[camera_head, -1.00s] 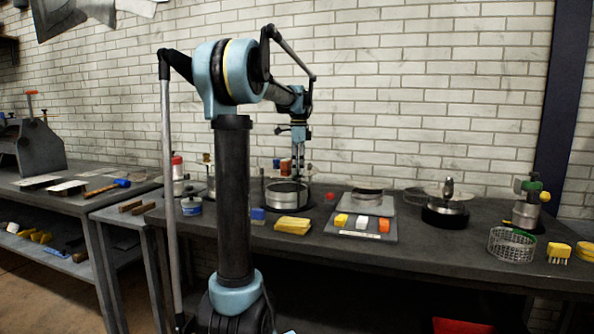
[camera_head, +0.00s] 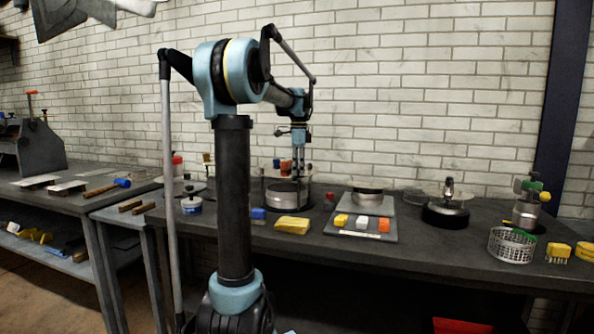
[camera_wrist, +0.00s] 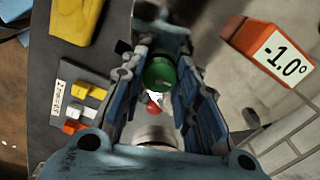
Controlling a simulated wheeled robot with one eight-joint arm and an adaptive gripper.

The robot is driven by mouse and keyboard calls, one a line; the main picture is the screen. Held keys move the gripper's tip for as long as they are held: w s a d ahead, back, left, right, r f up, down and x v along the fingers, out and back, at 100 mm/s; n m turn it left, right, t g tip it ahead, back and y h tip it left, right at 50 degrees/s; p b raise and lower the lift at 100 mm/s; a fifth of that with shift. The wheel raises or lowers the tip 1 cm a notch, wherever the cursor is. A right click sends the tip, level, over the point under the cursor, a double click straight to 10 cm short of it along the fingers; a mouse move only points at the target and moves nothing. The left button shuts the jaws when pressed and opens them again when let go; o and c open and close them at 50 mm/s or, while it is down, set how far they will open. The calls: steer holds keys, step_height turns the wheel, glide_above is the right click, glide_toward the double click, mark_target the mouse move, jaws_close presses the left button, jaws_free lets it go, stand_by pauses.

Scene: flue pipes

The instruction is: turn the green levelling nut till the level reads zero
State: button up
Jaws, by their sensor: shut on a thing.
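The green levelling nut (camera_wrist: 160,73) sits between the two fingers of my gripper (camera_wrist: 158,85) in the wrist view, and the fingers are shut on it. An orange level block (camera_wrist: 268,50) at the upper right of the wrist view has a white face that reads -1.0°. In the head view my gripper (camera_head: 298,172) points down over a round metal drum (camera_head: 287,194) on the bench. The nut cannot be made out there, hidden by the fingers. A small orange part (camera_head: 286,166) shows beside the fingers.
A grey tray with yellow, white and orange blocks (camera_head: 361,226) lies right of the drum, near a yellow sponge-like block (camera_head: 293,225). A black-based round device (camera_head: 446,212), a wire basket (camera_head: 511,245) and a green-topped device (camera_head: 528,205) stand further right. A brick wall rises behind.

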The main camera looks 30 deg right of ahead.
steer(key=n, duration=0.8)
steer(key=shift+n, duration=0.3)
steer(key=n, duration=0.3)
steer(key=shift+n, duration=0.4)
steer(key=n, duration=1.2)
steer(key=shift+n, duration=0.3)
steer(key=n, duration=0.4)
steer(key=shift+n, duration=2)
